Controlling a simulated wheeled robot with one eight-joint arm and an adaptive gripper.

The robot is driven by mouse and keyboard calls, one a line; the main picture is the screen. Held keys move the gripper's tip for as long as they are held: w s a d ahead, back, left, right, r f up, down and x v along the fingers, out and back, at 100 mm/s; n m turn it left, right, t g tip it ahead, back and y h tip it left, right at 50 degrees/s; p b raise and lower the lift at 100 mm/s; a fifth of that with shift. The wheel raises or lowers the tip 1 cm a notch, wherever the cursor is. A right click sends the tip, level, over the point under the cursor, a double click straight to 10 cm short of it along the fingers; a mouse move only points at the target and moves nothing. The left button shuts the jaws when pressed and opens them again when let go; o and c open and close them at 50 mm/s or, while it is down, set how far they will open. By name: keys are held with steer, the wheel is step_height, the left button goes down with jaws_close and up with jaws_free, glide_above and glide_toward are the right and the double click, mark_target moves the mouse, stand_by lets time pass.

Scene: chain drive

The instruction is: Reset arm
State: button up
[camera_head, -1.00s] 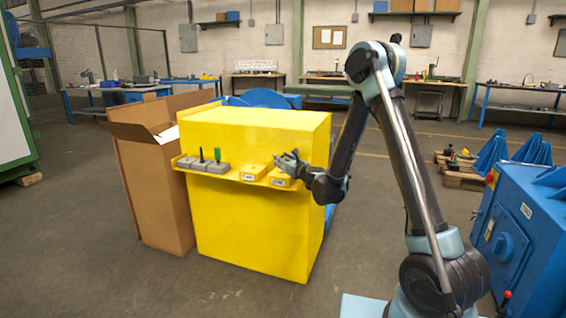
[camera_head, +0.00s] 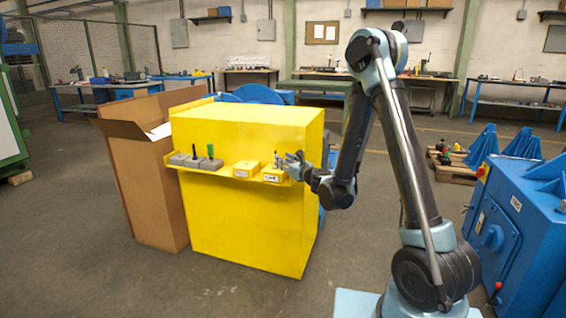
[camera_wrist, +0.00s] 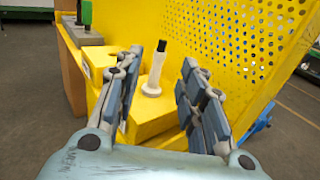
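My gripper (camera_wrist: 168,72) is open and empty in the wrist view, its two fingers spread apart. Between and beyond them a pale pin with a black top (camera_wrist: 155,68) stands upright on a yellow block (camera_wrist: 150,110). In the head view my gripper (camera_head: 296,160) is at the right end of the yellow shelf (camera_head: 222,175). The labelled yellow block (camera_head: 272,177) sits just left of it, with the small pin (camera_head: 276,159) on top. My arm reaches in from the right.
The shelf is on a large yellow cabinet (camera_head: 255,230). Grey blocks (camera_head: 207,164) with black and green pins and another yellow block (camera_head: 246,168) stand further left. A cardboard box (camera_head: 150,190) is beside the cabinet.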

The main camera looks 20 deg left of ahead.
steer(key=s+d+r+n+g+h, duration=0.1)
steer(key=s+d+r+n, duration=0.15)
steer(key=d+n, duration=0.25)
steer(key=s+d+r+n+g+h, duration=0.1)
steer(key=s+d+r+n+g, duration=0.15)
steer(key=d+n, duration=0.3)
steer(key=s+d+r+n+g, duration=0.1)
steer(key=s+d+r+n, duration=0.1)
steer(key=s+d+n, duration=0.25)
steer(key=s+d+f+n+g+h, duration=0.1)
steer(key=s+d+f+n+h, duration=0.2)
steer(key=s+d, duration=0.6)
steer(key=s+d+f+n+g+h, duration=0.2)
steer(key=s+d+f+n+h, duration=0.2)
steer(key=s+d, duration=0.5)
steer(key=s+d+f+n+g+h, duration=0.2)
steer(key=s+d+f+n+h, duration=0.2)
steer(key=s+d, duration=0.5)
steer(key=d, duration=0.4)
steer(key=shift+d+n, duration=0.3)
steer(key=shift+n, duration=0.1)
steer(key=shift+s+g, duration=0.1)
steer(key=shift+g, duration=0.15)
